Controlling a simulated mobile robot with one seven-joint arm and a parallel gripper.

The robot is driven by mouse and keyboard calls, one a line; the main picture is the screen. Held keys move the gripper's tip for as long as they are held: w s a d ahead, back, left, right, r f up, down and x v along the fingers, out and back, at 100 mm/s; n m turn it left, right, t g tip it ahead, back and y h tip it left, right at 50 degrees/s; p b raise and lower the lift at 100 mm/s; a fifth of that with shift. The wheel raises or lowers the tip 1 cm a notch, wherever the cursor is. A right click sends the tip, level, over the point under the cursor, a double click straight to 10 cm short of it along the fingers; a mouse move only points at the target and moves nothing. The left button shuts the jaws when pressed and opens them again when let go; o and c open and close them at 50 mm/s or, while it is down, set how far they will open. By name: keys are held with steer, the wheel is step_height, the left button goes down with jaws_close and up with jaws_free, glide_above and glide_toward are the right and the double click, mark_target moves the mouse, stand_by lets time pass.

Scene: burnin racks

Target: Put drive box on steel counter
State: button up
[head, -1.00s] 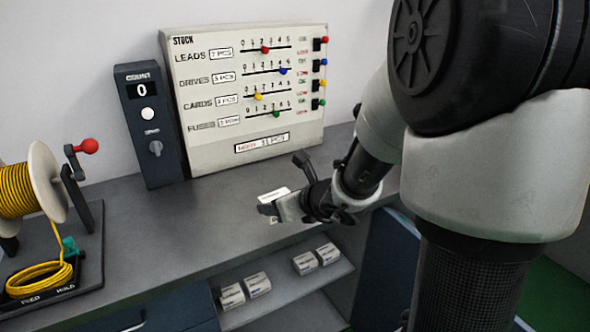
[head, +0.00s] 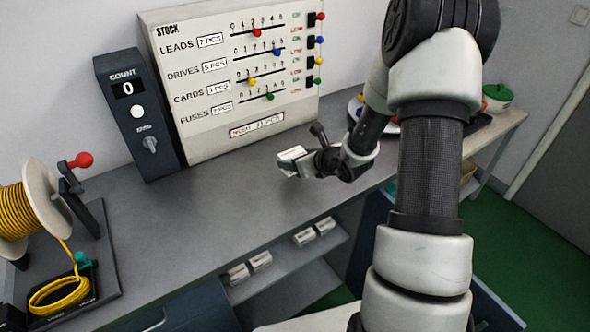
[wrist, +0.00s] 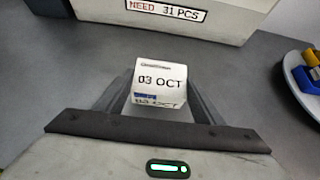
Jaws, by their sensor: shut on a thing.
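The drive box (head: 291,153) is a small white box held in my gripper (head: 288,163) over the right part of the grey steel counter (head: 225,205). In the wrist view, the box (wrist: 158,82) sits between the two dark fingers of my gripper (wrist: 160,92), with "03 OCT" printed on its near face. The fingers are shut on its two sides. Whether its underside touches the counter is hidden.
The cream STOCK panel (head: 228,75) and the blue COUNT unit (head: 138,115) stand at the back. A yellow wire spool (head: 22,215) is at the left. Several white boxes (head: 262,262) lie on the shelf below. The counter's middle is clear.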

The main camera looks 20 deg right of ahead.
steer(key=shift+f, duration=2.2)
steer(key=shift+f+b, duration=0.2)
steer(key=shift+b, duration=0.1)
steer(key=o, duration=1.1)
steer(key=shift+o, duration=0.2)
steer(key=shift+s+d+r+p, duration=0.1)
steer(key=shift+s+r+p, duration=0.05)
steer(key=shift+r+p, duration=0.2)
steer(key=v, duration=1.1)
steer(key=shift+s, duration=0.3)
steer(key=shift+r, duration=0.1)
